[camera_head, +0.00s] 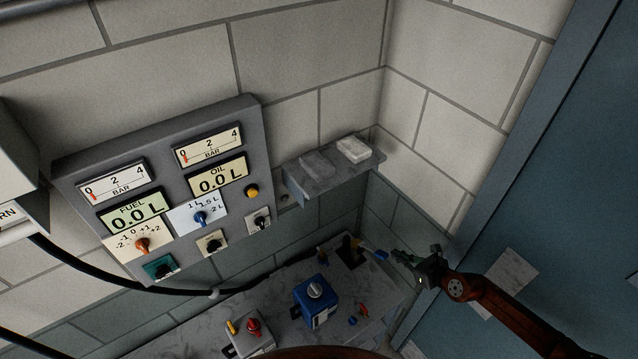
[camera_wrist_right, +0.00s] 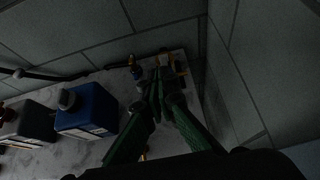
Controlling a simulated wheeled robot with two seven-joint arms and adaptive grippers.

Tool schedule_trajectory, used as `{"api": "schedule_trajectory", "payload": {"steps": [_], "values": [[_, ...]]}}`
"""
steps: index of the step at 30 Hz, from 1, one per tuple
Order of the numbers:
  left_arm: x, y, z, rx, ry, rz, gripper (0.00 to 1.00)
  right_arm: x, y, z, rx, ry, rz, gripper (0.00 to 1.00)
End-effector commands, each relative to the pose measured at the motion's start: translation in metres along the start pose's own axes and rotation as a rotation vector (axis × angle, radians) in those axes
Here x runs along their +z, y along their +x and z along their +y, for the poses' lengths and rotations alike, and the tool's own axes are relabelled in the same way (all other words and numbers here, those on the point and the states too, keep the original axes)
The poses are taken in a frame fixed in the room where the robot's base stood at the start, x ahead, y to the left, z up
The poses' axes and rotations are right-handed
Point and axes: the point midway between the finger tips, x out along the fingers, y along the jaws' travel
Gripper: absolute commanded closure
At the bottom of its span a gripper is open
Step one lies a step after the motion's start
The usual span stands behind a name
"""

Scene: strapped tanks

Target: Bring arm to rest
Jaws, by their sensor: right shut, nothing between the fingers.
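My right gripper (camera_head: 398,257) is at the right of the head view, at the end of my orange-brown arm that comes in from the lower right. It is shut and empty, over the right end of the marble-look bench. In the right wrist view its dark green fingers (camera_wrist_right: 158,80) meet near the small fittings at the bench's corner. Whether the fingertips touch any fitting I cannot tell. My left gripper is not in view.
A blue tank (camera_head: 315,301) and a grey tank with a red cap (camera_head: 252,338) stand on the bench (camera_head: 285,270). A control panel (camera_head: 165,180) and a small shelf (camera_head: 335,169) are on the wall. A blue door (camera_head: 590,190) is at right.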

Motion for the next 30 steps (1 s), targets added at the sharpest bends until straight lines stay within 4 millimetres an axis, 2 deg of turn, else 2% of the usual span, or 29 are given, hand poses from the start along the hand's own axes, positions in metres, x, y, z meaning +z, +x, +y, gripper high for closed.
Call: {"api": "schedule_trajectory", "payload": {"steps": [13, 17, 20, 23, 27, 30], "values": [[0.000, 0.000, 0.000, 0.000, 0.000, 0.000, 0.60, 0.000, 0.000, 0.000, 0.000, 0.001, 0.000, 1.00], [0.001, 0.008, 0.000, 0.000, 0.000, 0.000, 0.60, -0.014, 0.010, -0.006, -0.012, 0.096, -0.010, 1.00], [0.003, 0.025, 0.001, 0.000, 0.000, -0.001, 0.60, -0.046, 0.030, -0.022, -0.043, 0.319, -0.038, 1.00], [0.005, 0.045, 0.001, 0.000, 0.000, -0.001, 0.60, -0.093, 0.052, -0.045, -0.095, 0.620, -0.075, 1.00], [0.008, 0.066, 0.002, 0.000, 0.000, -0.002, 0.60, -0.167, 0.071, -0.074, -0.183, 1.006, -0.123, 1.00], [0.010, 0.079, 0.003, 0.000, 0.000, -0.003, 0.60, -0.224, 0.079, -0.088, -0.249, 1.241, -0.151, 1.00]]}}
